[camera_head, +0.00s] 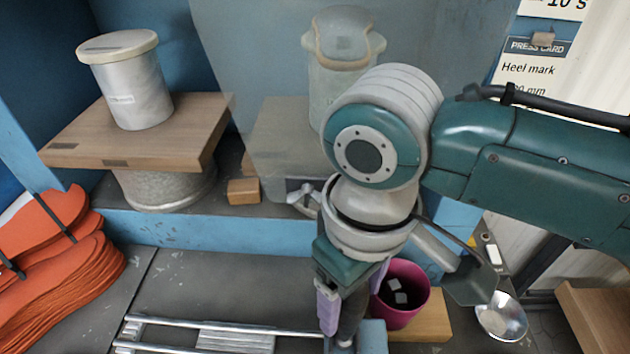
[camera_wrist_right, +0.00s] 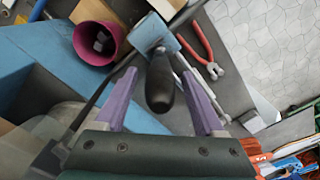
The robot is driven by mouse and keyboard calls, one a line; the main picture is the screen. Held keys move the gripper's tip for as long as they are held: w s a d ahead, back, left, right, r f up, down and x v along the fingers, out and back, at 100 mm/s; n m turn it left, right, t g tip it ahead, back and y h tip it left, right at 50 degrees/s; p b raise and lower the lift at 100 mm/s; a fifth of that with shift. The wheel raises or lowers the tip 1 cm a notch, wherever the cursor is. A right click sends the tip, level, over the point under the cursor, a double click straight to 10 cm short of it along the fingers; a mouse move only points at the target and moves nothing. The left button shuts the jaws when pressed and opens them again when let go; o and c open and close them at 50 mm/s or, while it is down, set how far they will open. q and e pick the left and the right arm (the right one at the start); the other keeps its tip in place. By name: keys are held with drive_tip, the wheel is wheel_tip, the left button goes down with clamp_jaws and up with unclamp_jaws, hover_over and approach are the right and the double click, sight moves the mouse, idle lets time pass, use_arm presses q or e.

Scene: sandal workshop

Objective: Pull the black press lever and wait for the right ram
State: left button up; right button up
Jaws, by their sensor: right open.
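The black press lever (camera_head: 350,318) has a dark rounded grip and stands by a blue block (camera_head: 373,338) at the bottom of the head view. In the right wrist view the black grip (camera_wrist_right: 160,85) lies between the two purple fingers of my right gripper (camera_wrist_right: 160,76). The fingers are open, with gaps visible on both sides of the grip. My right gripper (camera_head: 351,300) comes down over the lever in the head view. The right ram (camera_head: 341,75), a pale cylinder, stands behind a clear panel, its lower part hidden by my arm. My left gripper is out of view.
A left cylinder (camera_head: 138,92) stands on a wooden platen (camera_head: 150,140). A magenta cup (camera_head: 404,312) is close beside my right gripper. A metal dish (camera_head: 502,318) lies right. Orange soles (camera_head: 65,280) are stacked left. Red pliers (camera_wrist_right: 205,50) lie near the lever.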

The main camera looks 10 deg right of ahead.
drive_tip(key=shift+f, duration=0.5)
drive_tip(key=shift+c, duration=0.3)
clamp_jaws()
idle(0.8)
